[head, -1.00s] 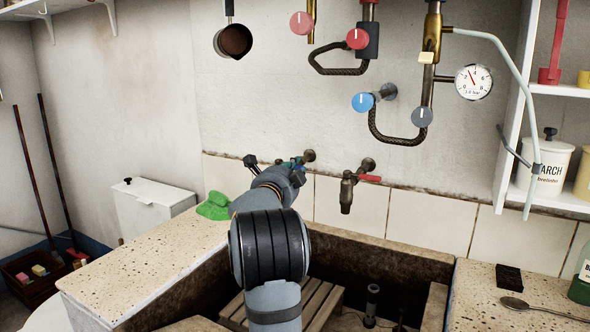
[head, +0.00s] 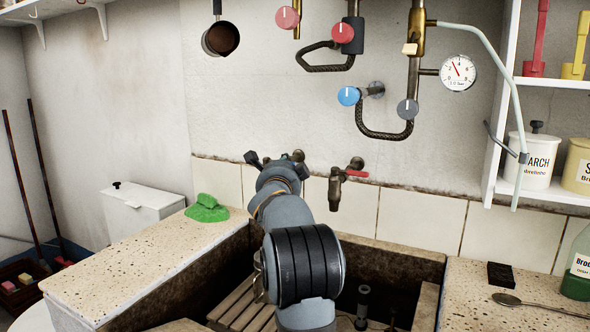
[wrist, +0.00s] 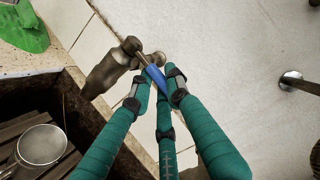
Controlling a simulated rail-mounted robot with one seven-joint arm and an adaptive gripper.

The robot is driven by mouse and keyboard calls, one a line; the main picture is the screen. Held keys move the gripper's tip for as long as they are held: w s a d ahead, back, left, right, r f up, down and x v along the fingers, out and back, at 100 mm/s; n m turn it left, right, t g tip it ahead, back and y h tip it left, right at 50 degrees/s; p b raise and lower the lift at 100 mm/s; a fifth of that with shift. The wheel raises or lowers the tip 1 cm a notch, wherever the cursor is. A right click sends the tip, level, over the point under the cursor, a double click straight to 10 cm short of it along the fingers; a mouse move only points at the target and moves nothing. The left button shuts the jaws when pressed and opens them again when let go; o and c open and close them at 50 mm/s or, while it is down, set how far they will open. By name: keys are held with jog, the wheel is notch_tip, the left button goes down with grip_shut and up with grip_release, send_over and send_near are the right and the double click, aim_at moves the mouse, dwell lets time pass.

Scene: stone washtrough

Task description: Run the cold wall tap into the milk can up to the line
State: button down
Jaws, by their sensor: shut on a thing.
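The cold wall tap (wrist: 105,72) is a brown metal tap with a blue lever (wrist: 156,77) in the wrist view. My gripper (wrist: 161,78) has teal fingers and is shut on this lever. In the head view my arm hides most of the tap and the fingers. A round metal vessel with a thin handle (wrist: 42,146), which may be the milk can, stands on the wooden slats below the tap. Its edge shows beside my arm in the head view (head: 258,272). I cannot make out a line or a water level in it, and I see no clear stream.
A second wall tap with a red lever (head: 337,190) is to the right. The stone trough (head: 395,252) holds a slatted rack (head: 237,300). A green cloth (head: 207,208) lies on the left ledge. Pipes, knobs and a gauge (head: 457,72) hang above.

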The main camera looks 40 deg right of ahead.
jog(key=c, duration=1.6)
grip_release()
jog(key=shift+c, duration=0.2)
jog(key=shift+s, duration=0.1)
jog(key=v, duration=1.2)
